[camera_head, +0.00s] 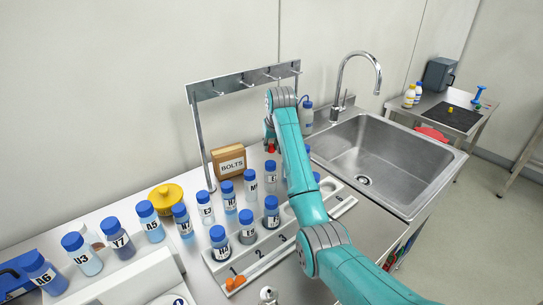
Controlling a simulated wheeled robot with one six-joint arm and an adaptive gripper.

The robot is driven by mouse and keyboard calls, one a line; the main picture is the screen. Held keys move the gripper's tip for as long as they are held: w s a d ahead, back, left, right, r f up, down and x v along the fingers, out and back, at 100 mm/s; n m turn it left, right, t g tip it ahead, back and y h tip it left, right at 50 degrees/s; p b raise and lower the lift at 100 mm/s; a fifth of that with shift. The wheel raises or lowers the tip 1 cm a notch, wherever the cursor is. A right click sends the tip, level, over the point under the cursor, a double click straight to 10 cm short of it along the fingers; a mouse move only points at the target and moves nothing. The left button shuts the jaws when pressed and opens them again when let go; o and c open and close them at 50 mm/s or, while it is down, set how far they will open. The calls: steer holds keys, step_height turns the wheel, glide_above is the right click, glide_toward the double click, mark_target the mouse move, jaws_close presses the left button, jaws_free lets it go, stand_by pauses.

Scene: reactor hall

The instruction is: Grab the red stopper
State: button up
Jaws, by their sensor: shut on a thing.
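The red stopper (271,149) shows as a small red patch just below the end of my teal arm, behind the rows of blue-capped bottles. My gripper (270,142) is shut on it. The fingers are small in this view and partly hidden by my arm. The stopper appears to be near the counter, but I cannot tell whether it touches the surface.
Blue-capped bottles (220,247) crowd the counter and the white rack (245,268). A BOLTS box (229,174) and yellow container (166,197) stand left of my gripper. A metal hook frame (198,130) rises behind. A sink (385,150) lies right.

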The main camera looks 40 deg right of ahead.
mark_target(272, 145)
steer(key=shift+r, duration=1.75)
